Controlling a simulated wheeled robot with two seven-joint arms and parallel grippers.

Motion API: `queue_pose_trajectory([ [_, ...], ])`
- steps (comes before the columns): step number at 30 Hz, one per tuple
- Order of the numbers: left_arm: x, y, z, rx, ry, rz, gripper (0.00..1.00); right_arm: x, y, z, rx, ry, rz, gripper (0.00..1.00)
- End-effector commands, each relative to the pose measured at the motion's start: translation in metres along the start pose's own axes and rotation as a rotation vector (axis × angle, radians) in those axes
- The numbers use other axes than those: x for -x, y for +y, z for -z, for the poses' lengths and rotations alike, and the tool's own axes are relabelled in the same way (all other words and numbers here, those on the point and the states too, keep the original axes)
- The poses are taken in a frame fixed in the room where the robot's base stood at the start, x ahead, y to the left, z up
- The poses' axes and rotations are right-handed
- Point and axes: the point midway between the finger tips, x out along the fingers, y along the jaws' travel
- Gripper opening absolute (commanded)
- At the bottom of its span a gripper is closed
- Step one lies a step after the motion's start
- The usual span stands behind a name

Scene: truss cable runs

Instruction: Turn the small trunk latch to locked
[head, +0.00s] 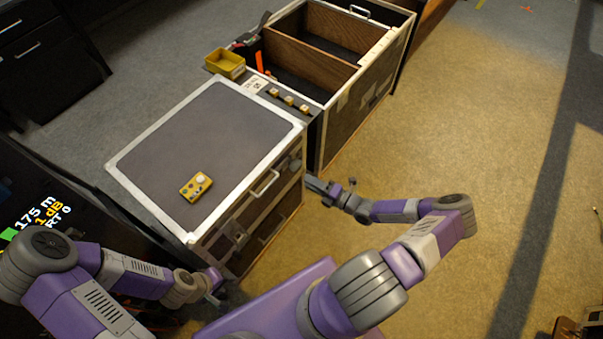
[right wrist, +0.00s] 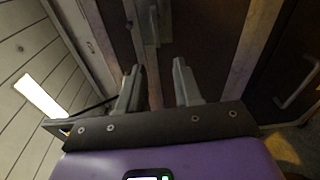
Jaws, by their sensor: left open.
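The small trunk (head: 200,125) stands at the centre left with a dark top and silver edges. A small metal fitting that looks like its latch (head: 238,232) sits on the front face; its turn position is too small to tell. My right gripper (head: 318,186) is beside the trunk's right front corner, apart from that fitting. In the right wrist view its fingers (right wrist: 157,72) are spread and empty, facing a dark panel with a metal fitting (right wrist: 152,22) ahead of them. My left gripper (head: 215,285) is low in front of the trunk's left front corner; its fingertips are hard to see.
A yellow box with knobs (head: 196,186) lies on the trunk top. A handle (head: 265,185) is on the front. Behind stands a larger open case (head: 345,125) with wooden dividers and a yellow bin (head: 225,62) beside it. Floor at the right is clear.

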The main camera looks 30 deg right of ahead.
Motion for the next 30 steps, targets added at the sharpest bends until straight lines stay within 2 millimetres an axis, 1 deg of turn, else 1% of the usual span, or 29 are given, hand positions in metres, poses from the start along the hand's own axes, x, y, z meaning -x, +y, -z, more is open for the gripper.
queue_pose_trajectory([
  [1, -0.003, -0.001, 0.000, 0.000, 0.000, 0.000, 0.43, 0.007, -0.004, -0.012, -0.034, -0.047, -0.013, 0.34],
  [2, -0.004, -0.001, 0.000, 0.000, 0.000, 0.000, 0.43, 0.009, -0.004, -0.017, -0.050, -0.066, -0.021, 0.34],
  [3, -0.004, -0.002, 0.000, 0.000, 0.000, 0.000, 0.43, 0.010, -0.004, -0.021, -0.065, -0.084, -0.029, 0.34],
  [5, -0.005, -0.002, 0.000, 0.000, 0.000, 0.000, 0.43, 0.008, -0.003, -0.025, -0.075, -0.096, -0.035, 0.34],
  [8, -0.007, -0.003, 0.001, 0.000, 0.001, 0.000, 0.43, -0.005, -0.003, -0.026, -0.077, -0.096, -0.036, 0.34],
  [15, -0.014, -0.005, 0.001, 0.000, 0.001, 0.000, 0.43, -0.043, -0.003, -0.029, -0.075, -0.093, -0.033, 0.34],
  [18, -0.016, -0.006, 0.001, 0.000, 0.001, 0.000, 0.43, -0.054, -0.002, -0.030, -0.074, -0.093, -0.032, 0.34],
  [22, -0.017, -0.006, 0.001, 0.000, 0.001, 0.000, 0.43, -0.061, -0.001, -0.030, -0.073, -0.092, -0.032, 0.34],
  [29, -0.016, -0.006, 0.001, 0.000, 0.000, 0.000, 0.43, -0.062, -0.001, -0.031, -0.072, -0.092, -0.030, 0.34],
  [30, -0.016, -0.006, 0.001, 0.000, 0.000, 0.000, 0.43, -0.062, -0.001, -0.031, -0.072, -0.092, -0.030, 0.33],
])
